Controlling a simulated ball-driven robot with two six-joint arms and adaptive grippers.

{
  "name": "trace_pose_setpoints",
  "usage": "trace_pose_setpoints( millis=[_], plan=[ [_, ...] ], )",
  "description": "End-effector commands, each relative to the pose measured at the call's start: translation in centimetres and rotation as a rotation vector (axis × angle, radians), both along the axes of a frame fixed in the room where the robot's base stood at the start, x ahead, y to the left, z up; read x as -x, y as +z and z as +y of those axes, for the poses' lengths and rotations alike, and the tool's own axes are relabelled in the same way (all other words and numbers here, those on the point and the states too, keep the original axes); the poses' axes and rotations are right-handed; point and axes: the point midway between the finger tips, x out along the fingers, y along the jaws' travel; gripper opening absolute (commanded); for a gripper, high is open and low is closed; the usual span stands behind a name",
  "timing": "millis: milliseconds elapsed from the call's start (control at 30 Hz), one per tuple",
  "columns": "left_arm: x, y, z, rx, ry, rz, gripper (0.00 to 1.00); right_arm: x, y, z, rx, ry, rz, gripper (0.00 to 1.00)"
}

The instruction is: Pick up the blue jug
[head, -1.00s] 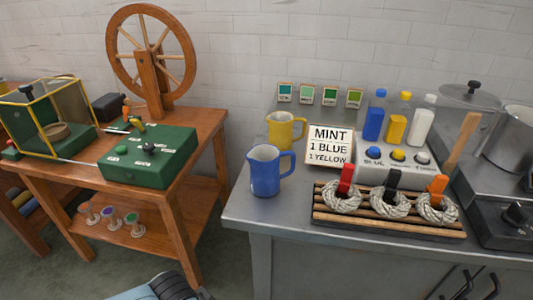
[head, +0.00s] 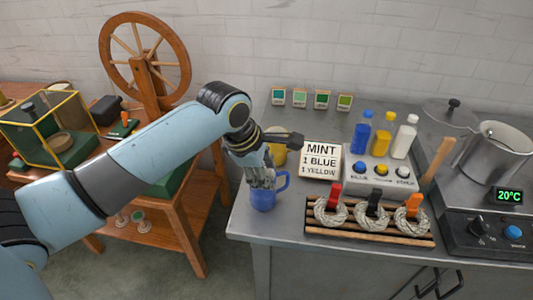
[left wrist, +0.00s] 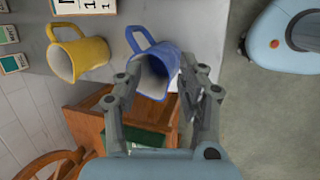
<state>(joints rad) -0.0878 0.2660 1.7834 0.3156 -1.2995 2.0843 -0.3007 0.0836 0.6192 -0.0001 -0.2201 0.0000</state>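The blue jug (head: 264,198) stands upright at the left end of the grey counter, its handle to the right. My left gripper (head: 262,178) is right above its mouth, pointing down, and partly hides the rim. In the left wrist view the fingers of the left gripper (left wrist: 162,82) are spread apart, with the mouth of the blue jug (left wrist: 153,78) between and beyond them. I cannot tell whether a finger touches the jug. The yellow jug (left wrist: 80,55) stands close beside it; in the head view the yellow jug (head: 279,157) is partly behind my wrist. My right gripper is not in view.
A sign reading MINT, 1 BLUE, 1 YELLOW (head: 320,160) stands right of the jugs. A slatted rack (head: 370,230) with several wool skeins lies in front. Dye bottles (head: 382,135) and a steel pot (head: 495,150) are farther right. A wooden table (head: 190,225) stands left, across a gap.

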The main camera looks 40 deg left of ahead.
Motion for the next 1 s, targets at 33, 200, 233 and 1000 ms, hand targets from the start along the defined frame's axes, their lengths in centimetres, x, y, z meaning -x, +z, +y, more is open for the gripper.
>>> trace_pose_setpoints(
  millis=[33, 200, 233, 1000],
  plan=[
    [-1.1, 1.1, 0.3, 0.049, 0.107, -0.001, 0.39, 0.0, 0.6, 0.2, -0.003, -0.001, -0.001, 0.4],
    [-3.1, 2.5, 0.9, 0.179, 0.367, 0.01, 0.39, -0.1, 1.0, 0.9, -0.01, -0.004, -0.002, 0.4],
    [-3.3, 2.6, 0.9, 0.19, 0.391, 0.011, 0.39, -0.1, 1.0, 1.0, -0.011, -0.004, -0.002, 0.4],
    [-7.5, -6.5, 0.0, 0.212, 0.434, 0.014, 0.39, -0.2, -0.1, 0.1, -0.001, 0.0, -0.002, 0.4]
  ],
)
